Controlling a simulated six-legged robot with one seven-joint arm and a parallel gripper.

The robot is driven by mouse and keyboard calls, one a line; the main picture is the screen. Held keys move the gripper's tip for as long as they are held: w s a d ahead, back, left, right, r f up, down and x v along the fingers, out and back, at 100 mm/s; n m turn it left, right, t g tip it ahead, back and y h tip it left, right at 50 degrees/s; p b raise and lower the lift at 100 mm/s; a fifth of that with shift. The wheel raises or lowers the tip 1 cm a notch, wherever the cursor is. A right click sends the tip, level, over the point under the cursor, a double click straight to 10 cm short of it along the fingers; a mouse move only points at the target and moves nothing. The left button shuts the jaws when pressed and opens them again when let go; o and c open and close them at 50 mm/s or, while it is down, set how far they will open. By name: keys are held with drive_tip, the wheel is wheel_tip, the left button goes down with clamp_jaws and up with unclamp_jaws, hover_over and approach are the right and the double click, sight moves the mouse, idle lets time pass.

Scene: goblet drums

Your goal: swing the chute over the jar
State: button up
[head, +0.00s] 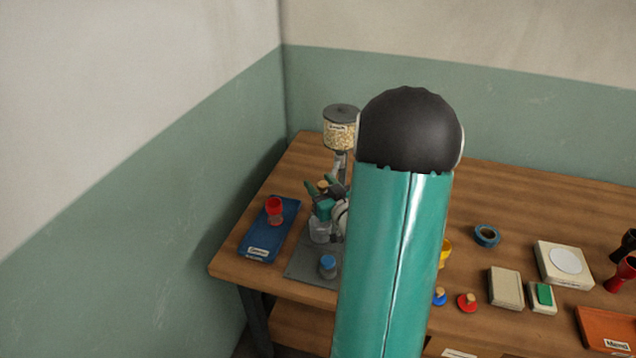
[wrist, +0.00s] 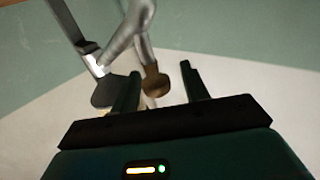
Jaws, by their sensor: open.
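The dispenser (head: 340,130) has a clear hopper of pale grain with a grey lid and stands near the table's back left. Its grey metal chute (wrist: 132,32) comes down from the top in the wrist view. A round brown knob (wrist: 156,83) shows between my fingertips. My gripper (wrist: 159,84) is open, a finger on each side of the knob, with no clear contact. In the head view my gripper (head: 322,190) is above the clear glass jar (head: 320,232), which stands on a grey mat. My arm hides part of the dispenser, so I cannot tell where the chute's mouth points.
A blue tray (head: 258,243) with a red goblet (head: 274,210) lies left of the mat (head: 302,268). A blue-lidded small jar (head: 328,267) stands at the mat's front. Walls stand behind and left.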

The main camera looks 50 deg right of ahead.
drive_tip(key=shift+s+r, duration=0.35)
drive_tip(key=shift+s, duration=0.5)
drive_tip(key=shift+w+d+f, duration=0.1)
drive_tip(key=shift+w+f, duration=0.2)
drive_tip(key=shift+w, duration=0.2)
drive_tip(key=shift+w+f, duration=0.25)
drive_tip(key=shift+w, duration=0.25)
drive_tip(key=shift+c, duration=0.7)
drive_tip(key=shift+s+r, duration=0.25)
drive_tip(key=shift+s, duration=0.25)
drive_tip(key=c, duration=0.3)
drive_tip(key=shift+s, duration=0.25)
drive_tip(key=c, duration=0.4)
drive_tip(key=shift+w, duration=0.4)
clamp_jaws()
drive_tip(key=shift+s, duration=0.15)
drive_tip(key=shift+f, duration=0.1)
